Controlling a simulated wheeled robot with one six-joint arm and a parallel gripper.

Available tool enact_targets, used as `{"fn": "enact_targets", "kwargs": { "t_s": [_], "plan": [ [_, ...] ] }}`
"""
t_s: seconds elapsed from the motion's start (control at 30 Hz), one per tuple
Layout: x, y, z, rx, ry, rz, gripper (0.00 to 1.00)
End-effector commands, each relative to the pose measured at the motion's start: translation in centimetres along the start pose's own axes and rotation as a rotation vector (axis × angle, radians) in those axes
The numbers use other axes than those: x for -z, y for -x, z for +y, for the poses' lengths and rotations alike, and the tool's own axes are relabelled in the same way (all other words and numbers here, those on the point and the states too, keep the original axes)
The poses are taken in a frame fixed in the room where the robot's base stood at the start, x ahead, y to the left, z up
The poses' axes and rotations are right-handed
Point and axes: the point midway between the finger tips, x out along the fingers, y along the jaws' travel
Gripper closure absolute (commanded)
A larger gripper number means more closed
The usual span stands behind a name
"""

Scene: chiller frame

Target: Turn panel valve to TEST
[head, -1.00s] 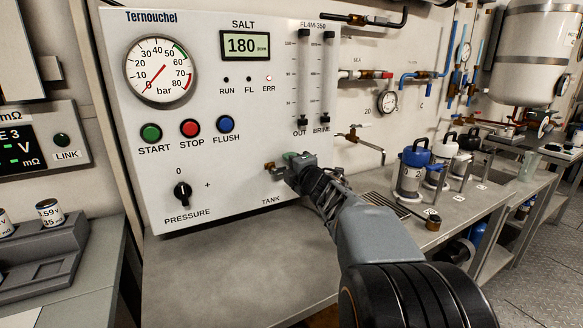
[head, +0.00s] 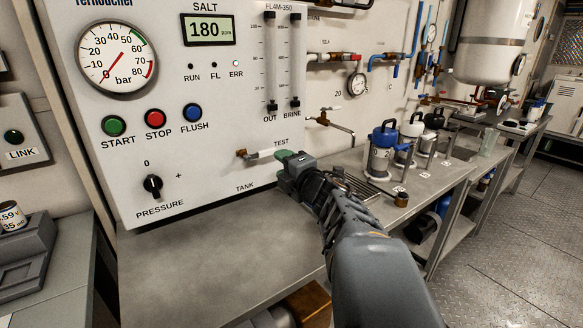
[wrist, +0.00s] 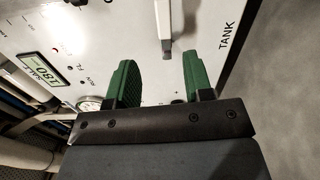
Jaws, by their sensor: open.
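The panel valve has a brass fitting (head: 241,154) low on the white panel. Its grey lever (head: 266,156) lies roughly level, pointing right, just under the word TEST (head: 281,143). The word TANK (head: 245,187) is below the fitting. My gripper (head: 281,165), with green fingers, is open and empty at the lever's right end. In the wrist view the pale lever (wrist: 163,27) comes down from the top, its tip by the gap between my open fingers (wrist: 159,60). I cannot tell whether they touch it.
The pressure knob (head: 153,187) and the START, STOP and FLUSH buttons (head: 155,118) are on the panel to the left. A steel bench (head: 220,245) runs below. Blue-lidded vessel (head: 382,150) and other vessels stand to the right. The bench front is clear.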

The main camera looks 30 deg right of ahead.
Motion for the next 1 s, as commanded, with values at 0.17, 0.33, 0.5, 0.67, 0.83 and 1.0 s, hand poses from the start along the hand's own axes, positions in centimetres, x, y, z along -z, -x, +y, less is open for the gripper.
{"fn": "enact_targets", "kwargs": {
  "t_s": [0.17, 0.33, 0.5, 0.67, 0.83, 1.0],
  "plan": [
    [-0.1, 2.2, 0.1, -0.001, 0.001, -0.002, 0.53],
    [0.0, 3.2, 0.1, -0.001, 0.001, 0.0, 0.53],
    [0.0, 3.4, 0.0, 0.0, 0.001, 0.001, 0.53],
    [0.0, 3.3, 0.0, 0.0, 0.001, 0.001, 0.53],
    [0.0, 3.3, 0.0, 0.0, 0.001, 0.001, 0.53],
    [0.0, 3.3, 0.5, -0.001, 0.001, 0.001, 0.53]
  ]
}}
